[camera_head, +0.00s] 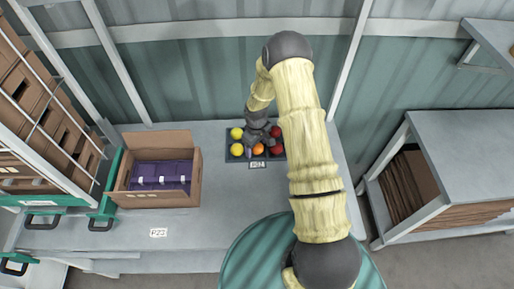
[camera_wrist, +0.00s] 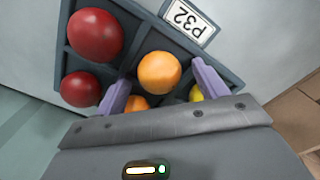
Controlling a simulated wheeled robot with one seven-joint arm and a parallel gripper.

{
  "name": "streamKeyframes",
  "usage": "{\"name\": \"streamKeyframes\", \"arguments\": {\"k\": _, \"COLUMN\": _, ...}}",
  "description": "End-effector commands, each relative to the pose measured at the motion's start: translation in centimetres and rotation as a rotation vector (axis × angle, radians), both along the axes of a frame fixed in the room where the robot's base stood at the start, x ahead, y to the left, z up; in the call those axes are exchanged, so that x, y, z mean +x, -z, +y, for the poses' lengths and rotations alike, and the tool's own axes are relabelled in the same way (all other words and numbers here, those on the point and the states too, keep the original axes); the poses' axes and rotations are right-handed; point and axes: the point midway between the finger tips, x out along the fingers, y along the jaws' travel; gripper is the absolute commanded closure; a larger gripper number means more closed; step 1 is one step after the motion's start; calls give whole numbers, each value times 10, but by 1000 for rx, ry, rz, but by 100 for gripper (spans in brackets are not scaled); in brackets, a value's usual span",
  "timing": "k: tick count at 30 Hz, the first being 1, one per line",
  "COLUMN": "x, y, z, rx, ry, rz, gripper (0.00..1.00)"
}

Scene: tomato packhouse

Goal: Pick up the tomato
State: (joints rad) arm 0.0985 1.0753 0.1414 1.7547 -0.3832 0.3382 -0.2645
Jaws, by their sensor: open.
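A dark compartment tray (camera_head: 231,158) on the grey table holds red, orange and yellow tomatoes. In the wrist view, an orange tomato (camera_wrist: 159,72) sits in the tray (camera_wrist: 180,42) between and just beyond the two lilac fingertips of my gripper (camera_wrist: 159,82). The fingers are apart and hold nothing. Two red tomatoes (camera_wrist: 95,35) lie to the left, and parts of another orange tomato (camera_wrist: 136,102) and a yellow one (camera_wrist: 196,93) show behind the gripper body. In the head view, my gripper (camera_head: 258,146) is over the tray and hides some of its contents.
A cardboard box (camera_head: 161,200) with purple contents stands left of the tray. A shelf with flat cardboard (camera_head: 420,185) is at the right.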

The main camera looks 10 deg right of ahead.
Motion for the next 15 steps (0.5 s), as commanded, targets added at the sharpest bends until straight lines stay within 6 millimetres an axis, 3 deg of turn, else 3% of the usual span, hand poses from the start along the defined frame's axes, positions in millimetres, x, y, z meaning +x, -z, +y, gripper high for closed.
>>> {"name": "streamKeyframes", "arguments": {"k": 6, "x": 0, "y": 0, "z": 0, "rx": 0, "ry": 0, "rz": 0, "gripper": 28}}
{"name": "streamKeyframes", "arguments": {"k": 12, "x": 0, "y": 0, "z": 0, "rx": 0, "ry": 0, "rz": 0, "gripper": 65}}
{"name": "streamKeyframes", "arguments": {"k": 15, "x": 0, "y": 0, "z": 0, "rx": 0, "ry": 0, "rz": 0, "gripper": 65}}
